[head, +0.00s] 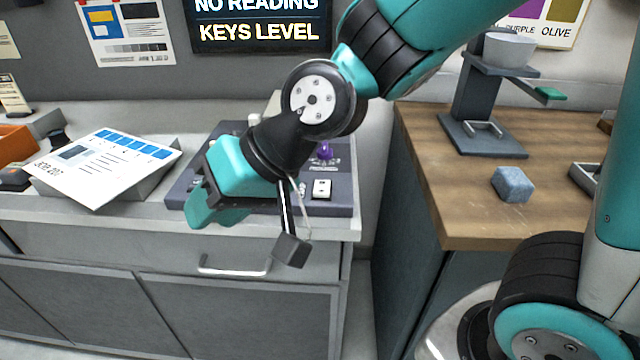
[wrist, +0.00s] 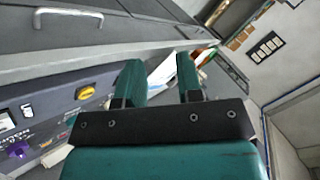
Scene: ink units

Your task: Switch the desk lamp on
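I cannot make out a desk lamp in either view; my arm covers part of the left counter in the head view. A dark control panel (head: 345,200) lies on that counter, partly hidden behind my gripper. It carries a purple knob (head: 323,151) and a white switch (head: 321,188). The wrist view shows the purple knob (wrist: 17,150) and a yellow round button (wrist: 86,92) on it. My gripper (head: 205,212) is over the panel's left front part. In the wrist view its two fingers (wrist: 159,75) stand apart with nothing seen held between them.
A sloped stand with a printed sheet (head: 105,165) is left of the panel. A drawer handle (head: 234,267) juts from the counter front. The wooden worktop (head: 440,170) at right holds a grey stand (head: 480,135) and a blue-grey block (head: 512,184). A gap separates the two units.

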